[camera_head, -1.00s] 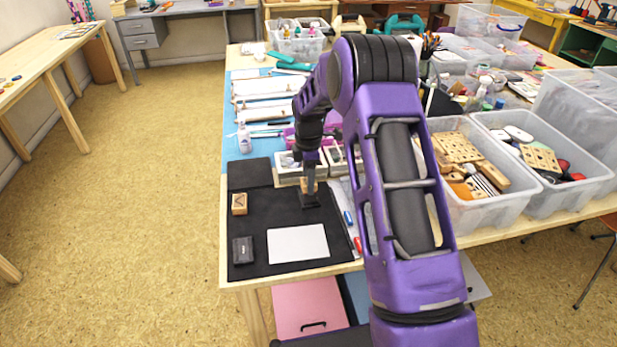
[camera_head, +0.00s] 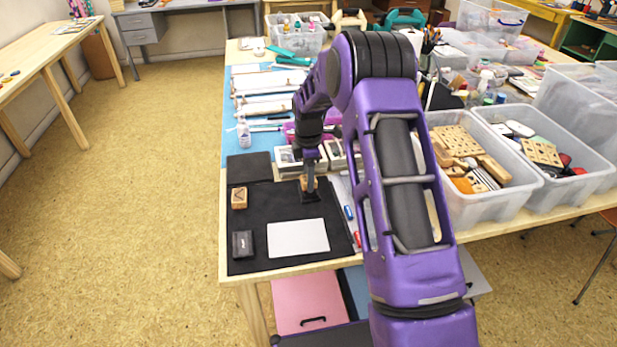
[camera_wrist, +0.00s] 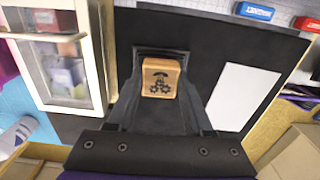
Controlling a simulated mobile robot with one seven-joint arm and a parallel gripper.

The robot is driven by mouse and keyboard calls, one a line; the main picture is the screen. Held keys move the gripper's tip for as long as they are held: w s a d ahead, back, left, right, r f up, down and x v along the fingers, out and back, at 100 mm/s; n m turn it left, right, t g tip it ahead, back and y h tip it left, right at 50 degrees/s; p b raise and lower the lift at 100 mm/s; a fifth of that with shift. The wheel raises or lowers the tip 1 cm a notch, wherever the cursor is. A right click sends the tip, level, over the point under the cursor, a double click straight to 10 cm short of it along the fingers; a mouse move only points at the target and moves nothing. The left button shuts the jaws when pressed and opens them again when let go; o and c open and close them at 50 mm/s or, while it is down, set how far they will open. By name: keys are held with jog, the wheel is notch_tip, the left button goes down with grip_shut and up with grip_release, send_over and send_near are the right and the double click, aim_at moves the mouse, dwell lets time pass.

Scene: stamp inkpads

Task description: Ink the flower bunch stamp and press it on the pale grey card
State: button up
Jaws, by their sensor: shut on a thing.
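My gripper (camera_head: 309,182) is shut on a small wooden stamp (camera_wrist: 160,77) with a dark flower-like picture on its top. In the wrist view the stamp sits between my fingertips, over a dark square that looks like an inkpad (camera_wrist: 150,52). That dark square also shows beneath it in the head view (camera_head: 309,197). Whether the stamp's face touches it is hidden. The pale grey card (camera_head: 298,238) lies flat and bare-looking on the black mat (camera_head: 277,208), nearer the table's front edge. It is right of the stamp in the wrist view (camera_wrist: 243,95).
A second wooden stamp (camera_head: 239,198) and a small black box (camera_head: 243,244) stand along the mat's left side. A dark flat square (camera_head: 248,167) lies behind them. Clear bins of wooden pieces (camera_head: 480,180) stand to the right. The mat between stamp and card is clear.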

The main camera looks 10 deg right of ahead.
jog(key=shift+f, duration=0.55)
dwell(1.2)
jog(key=shift+r, duration=0.1)
jog(key=shift+r, duration=0.55)
jog(key=shift+r, duration=0.15)
jog(key=shift+r+p, duration=1.9)
jog(key=shift+r, duration=0.75)
